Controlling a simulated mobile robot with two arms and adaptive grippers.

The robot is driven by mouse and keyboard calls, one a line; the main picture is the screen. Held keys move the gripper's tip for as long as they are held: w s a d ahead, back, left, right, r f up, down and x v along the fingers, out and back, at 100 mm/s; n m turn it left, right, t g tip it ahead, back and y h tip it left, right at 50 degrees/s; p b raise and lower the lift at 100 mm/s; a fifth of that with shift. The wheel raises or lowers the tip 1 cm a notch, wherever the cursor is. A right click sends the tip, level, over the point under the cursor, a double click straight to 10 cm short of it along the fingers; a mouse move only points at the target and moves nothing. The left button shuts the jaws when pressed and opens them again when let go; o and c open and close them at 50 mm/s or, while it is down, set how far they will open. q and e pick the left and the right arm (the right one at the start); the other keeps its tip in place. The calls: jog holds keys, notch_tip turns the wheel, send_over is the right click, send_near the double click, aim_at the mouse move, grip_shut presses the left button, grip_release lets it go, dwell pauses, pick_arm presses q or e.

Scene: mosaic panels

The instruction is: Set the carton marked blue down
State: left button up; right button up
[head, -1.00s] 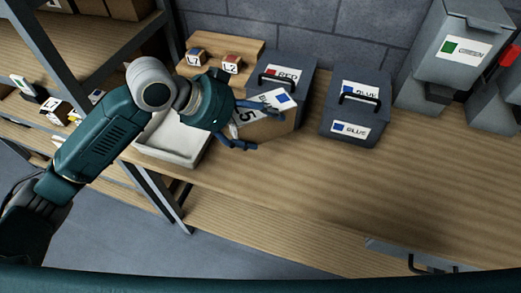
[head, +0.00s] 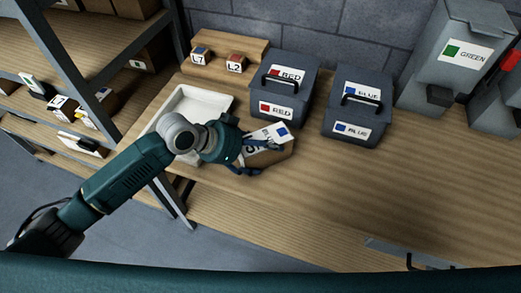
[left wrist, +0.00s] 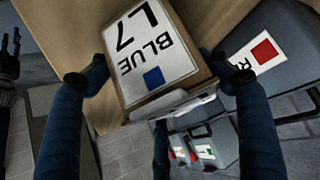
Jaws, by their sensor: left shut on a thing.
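The carton marked blue (head: 277,156) is a brown box with a white label showing a blue square. In the left wrist view the carton (left wrist: 186,22) shows its label reading BLUE L7. My left gripper (head: 256,158) is shut on it, with a dark finger on either side in the left wrist view (left wrist: 148,72). The carton is tilted in the head view, in front of the red bin, over the bench's front part. I cannot tell whether its underside touches the bench. A dark, pronged shape at the left wrist view's left edge looks like my right gripper (left wrist: 10,48).
The red bin (head: 281,88) and the blue bin (head: 357,104) stand at the back. A white tray (head: 222,102) lies left of the carton. Two small boxes, L7 (head: 201,56) and L2 (head: 236,64), sit on a wooden stand. The bench (head: 400,190) is clear at right.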

pick_arm(q)
jog(key=shift+r, duration=0.1)
pick_arm(e)
jog(key=shift+d, duration=0.1)
pick_arm(q)
jog(key=o, duration=1.4)
jog(key=shift+f, duration=0.2)
jog(key=o, duration=0.4)
jog(key=shift+c, duration=0.2)
pick_arm(e)
jog(key=shift+d, duration=0.2)
pick_arm(q)
jog(key=shift+r, duration=0.15)
jog(key=shift+a+r, duration=0.15)
jog(key=shift+a, duration=0.05)
jog(key=b+v, duration=0.2)
jog(key=v, duration=0.9)
jog(key=shift+s+r, duration=0.15)
jog(key=shift+r, duration=0.1)
pick_arm(e)
notch_tip(320, 180, down, 2)
jog(key=shift+a+f, duration=0.1)
jog(key=shift+a, duration=0.05)
pick_arm(q)
jog(key=shift+a, duration=0.2)
